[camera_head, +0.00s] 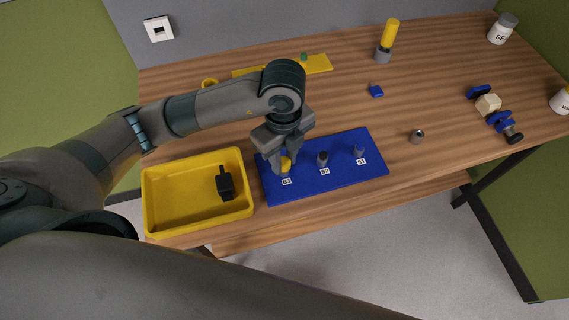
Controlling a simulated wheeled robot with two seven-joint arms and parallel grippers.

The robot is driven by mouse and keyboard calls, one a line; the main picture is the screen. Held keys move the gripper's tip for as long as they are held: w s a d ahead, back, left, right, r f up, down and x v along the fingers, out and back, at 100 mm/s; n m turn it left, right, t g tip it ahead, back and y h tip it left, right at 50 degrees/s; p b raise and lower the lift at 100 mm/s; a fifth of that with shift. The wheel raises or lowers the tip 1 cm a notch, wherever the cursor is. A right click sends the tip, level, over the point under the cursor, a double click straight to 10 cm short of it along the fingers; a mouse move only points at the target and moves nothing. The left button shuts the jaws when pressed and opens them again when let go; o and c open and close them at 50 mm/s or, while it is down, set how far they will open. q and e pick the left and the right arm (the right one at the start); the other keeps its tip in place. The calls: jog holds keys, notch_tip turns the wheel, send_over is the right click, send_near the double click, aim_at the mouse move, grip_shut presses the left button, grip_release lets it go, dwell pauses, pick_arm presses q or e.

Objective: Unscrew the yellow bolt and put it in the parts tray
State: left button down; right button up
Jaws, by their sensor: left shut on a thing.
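The yellow bolt (286,164) stands at the spot labelled B3 on the blue plate (340,180). My left gripper (283,160) points down over it and is shut on the bolt, with its fingers partly hiding it. I cannot tell whether the bolt is still threaded in. The yellow parts tray (180,215) lies just left of the plate, with a black part (225,183) in it. My right gripper is out of view.
Grey bolts stand at B2 (322,158) and B1 (359,151) on the plate. A small metal cylinder (417,136) and a blue clamp (500,123) are to the right.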

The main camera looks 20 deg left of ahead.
aim_at(283, 161)
pick_arm(q)
jog(key=shift+r, duration=0.25)
jog(key=shift+r+p, duration=0.4)
jog(key=shift+p, duration=0.15)
jog(key=shift+r, duration=0.1)
jog(key=shift+r+p, duration=1.8)
jog(key=shift+r, duration=0.1)
jog(key=shift+m, duration=0.3)
